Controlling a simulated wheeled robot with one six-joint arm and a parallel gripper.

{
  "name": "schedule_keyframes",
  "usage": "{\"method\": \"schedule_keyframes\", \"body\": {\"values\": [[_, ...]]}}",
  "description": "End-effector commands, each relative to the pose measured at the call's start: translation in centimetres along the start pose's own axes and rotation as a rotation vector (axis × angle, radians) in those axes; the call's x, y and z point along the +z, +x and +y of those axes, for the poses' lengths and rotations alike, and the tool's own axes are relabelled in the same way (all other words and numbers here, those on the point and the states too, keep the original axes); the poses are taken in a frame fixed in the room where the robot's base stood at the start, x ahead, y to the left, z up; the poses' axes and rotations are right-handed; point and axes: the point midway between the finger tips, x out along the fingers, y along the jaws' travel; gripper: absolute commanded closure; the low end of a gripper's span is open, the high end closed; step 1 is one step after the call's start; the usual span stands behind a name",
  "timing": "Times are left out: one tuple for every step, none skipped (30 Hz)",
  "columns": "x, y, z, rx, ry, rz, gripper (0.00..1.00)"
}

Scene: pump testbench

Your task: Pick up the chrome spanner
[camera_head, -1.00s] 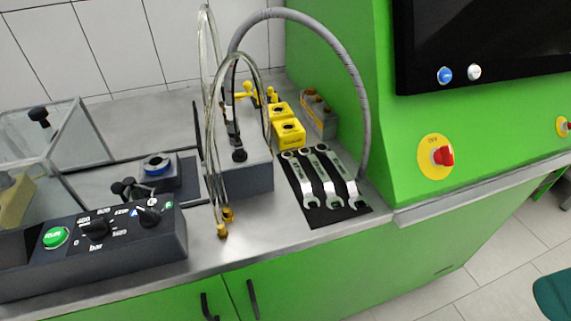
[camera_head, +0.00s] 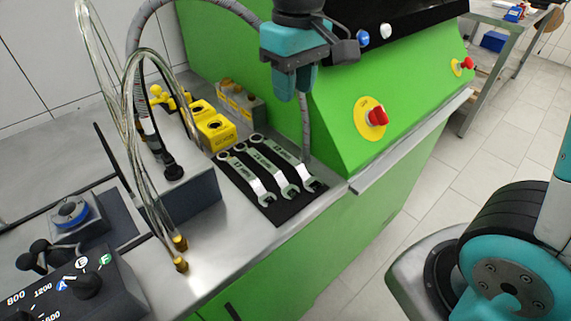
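Three silver open-ended spanners lie side by side on a black mat (camera_head: 283,213) at the bench's front edge: a left spanner (camera_head: 247,178), a middle spanner (camera_head: 275,172) and a right spanner (camera_head: 290,160). Their jaws point toward the front. All look shiny, and I cannot tell which one is meant as the chrome spanner. My teal gripper (camera_head: 295,97) hangs above and behind the spanners, apart from them, fingers pointing down. Nothing shows held in it. The gap between its fingertips is not clear.
The green cabinet (camera_head: 335,125) with a red knob (camera_head: 377,116) borders the right.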

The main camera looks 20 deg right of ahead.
Motion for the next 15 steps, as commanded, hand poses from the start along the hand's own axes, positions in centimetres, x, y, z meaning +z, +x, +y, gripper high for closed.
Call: {"method": "schedule_keyframes", "body": {"values": [[-0.9, 0.5, 0.5, 0.014, 0.017, -0.013, 0.64], [-1.2, 0.7, 0.7, 0.020, 0.026, -0.016, 0.64], [-1.4, 1.1, 0.9, 0.025, 0.033, -0.021, 0.64], [-1.4, 1.5, 1.0, 0.027, 0.035, -0.023, 0.64], [-1.4, 2.0, 1.0, 0.028, 0.037, -0.023, 0.64], [-1.4, 2.8, 1.1, 0.029, 0.038, -0.025, 0.64], [-1.3, 3.4, 1.1, 0.028, 0.037, -0.026, 0.64], [-1.3, 4.1, 1.1, 0.028, 0.037, -0.025, 0.64], [-1.3, 5.1, 1.1, 0.028, 0.038, -0.025, 0.64], [-1.2, 5.8, 1.2, 0.028, 0.038, -0.026, 0.64], [-1.2, 6.5, 1.2, 0.028, 0.038, -0.025, 0.64], [-1.2, 7.4, 1.2, 0.027, 0.038, -0.026, 0.64], [-1.1, 8.1, 1.3, 0.027, 0.038, -0.025, 0.64], [-1.2, 8.7, 1.3, 0.027, 0.038, -0.025, 0.64], [-1.1, 9.5, 1.3, 0.027, 0.039, -0.025, 0.64]]}}
